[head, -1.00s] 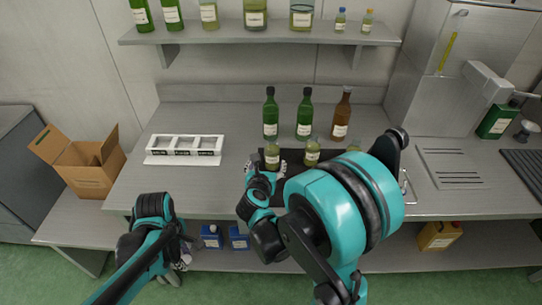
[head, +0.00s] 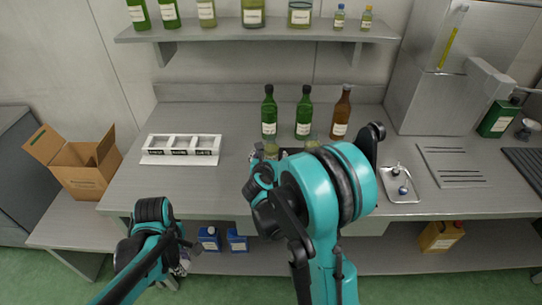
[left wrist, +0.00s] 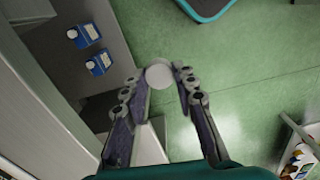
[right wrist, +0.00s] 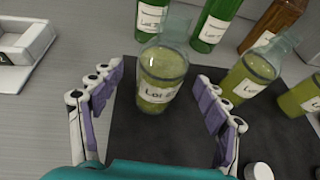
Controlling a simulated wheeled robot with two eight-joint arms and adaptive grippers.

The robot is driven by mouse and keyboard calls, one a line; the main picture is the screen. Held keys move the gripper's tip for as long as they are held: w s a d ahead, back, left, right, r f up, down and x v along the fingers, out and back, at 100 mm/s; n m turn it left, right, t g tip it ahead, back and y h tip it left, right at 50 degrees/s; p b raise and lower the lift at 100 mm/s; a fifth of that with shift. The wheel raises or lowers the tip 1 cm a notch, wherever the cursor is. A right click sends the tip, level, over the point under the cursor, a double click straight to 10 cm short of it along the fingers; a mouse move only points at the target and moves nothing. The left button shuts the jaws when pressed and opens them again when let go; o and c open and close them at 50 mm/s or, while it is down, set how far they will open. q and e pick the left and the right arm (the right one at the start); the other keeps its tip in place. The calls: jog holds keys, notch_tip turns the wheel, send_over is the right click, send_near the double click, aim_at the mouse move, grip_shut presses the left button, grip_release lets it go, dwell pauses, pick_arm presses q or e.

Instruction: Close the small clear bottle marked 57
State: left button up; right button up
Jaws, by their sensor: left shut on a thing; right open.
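A small clear bottle of green liquid (right wrist: 163,75), open at the top, stands on a dark mat (right wrist: 190,150) in the right wrist view. Its label reads "Lot"; the number is not clear. My right gripper (right wrist: 162,88) is open, with its fingers on either side of the bottle's near side. In the head view the right gripper (head: 258,168) is partly hidden by my arm. My left gripper (left wrist: 164,80) is shut on a white round cap (left wrist: 159,75), held over the floor in front of the bench. A white cap (right wrist: 260,171) lies on the mat.
Two similar green-filled bottles (right wrist: 250,76) (right wrist: 302,96) stand to the right on the mat. Taller bottles (head: 304,113) stand behind. Blue containers (head: 209,239) sit below the bench.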

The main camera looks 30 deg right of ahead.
aim_at(271, 136)
pick_arm(q)
jog(key=shift+f+b, duration=0.4)
jog(key=shift+f, duration=0.25)
pick_arm(e)
jog(key=x, duration=0.3)
jog(key=shift+w+d+f, duration=0.1)
jog(key=shift+f, duration=0.15)
jog(key=shift+r, duration=0.1)
pick_arm(q)
jog(key=shift+r, duration=0.1)
pick_arm(e)
jog(key=c, duration=1.6)
jog(key=shift+r, duration=0.15)
